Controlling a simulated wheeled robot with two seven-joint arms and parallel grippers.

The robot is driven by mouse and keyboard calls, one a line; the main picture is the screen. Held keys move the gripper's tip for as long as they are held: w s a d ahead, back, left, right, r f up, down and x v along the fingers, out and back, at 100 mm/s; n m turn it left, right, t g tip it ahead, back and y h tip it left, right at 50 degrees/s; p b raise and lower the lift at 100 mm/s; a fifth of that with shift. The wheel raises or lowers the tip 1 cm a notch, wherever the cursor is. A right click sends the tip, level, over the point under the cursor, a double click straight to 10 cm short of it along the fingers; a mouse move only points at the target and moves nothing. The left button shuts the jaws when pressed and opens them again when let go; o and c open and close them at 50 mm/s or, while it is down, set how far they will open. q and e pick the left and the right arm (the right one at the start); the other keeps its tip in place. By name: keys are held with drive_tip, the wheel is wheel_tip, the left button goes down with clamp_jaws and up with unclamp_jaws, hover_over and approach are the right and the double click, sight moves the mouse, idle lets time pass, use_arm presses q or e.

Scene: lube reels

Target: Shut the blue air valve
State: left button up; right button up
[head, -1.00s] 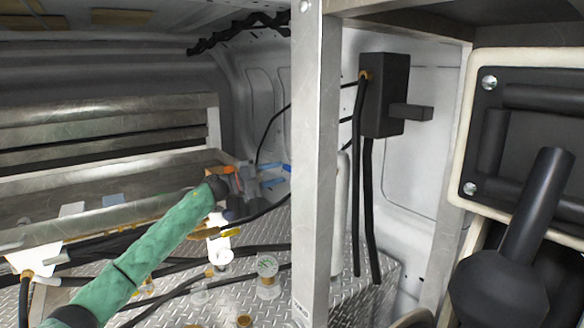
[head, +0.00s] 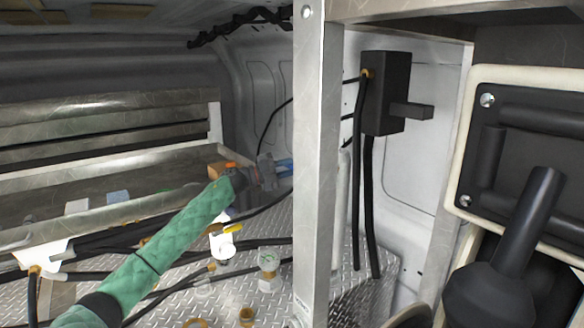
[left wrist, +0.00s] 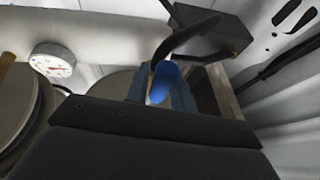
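The blue air valve handle (left wrist: 163,82) shows in the left wrist view as a rounded blue piece between my left gripper's fingers (left wrist: 160,92). The fingers stand close on both sides of it; whether they press on it cannot be told. In the head view my left gripper (head: 284,170) is at the end of the green-sleeved arm, beside the metal post, with its blue fingers close together. The valve itself cannot be told apart from the fingers there. My right gripper is not in view.
A metal post (head: 317,160) stands just right of the left gripper. A valve with a yellow lever (head: 232,229) and black hoses lie below the arm. A black box (head: 385,93) hangs behind the post. A round gauge (left wrist: 52,62) shows in the left wrist view.

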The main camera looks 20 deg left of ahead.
use_arm(q)
clamp_jaws()
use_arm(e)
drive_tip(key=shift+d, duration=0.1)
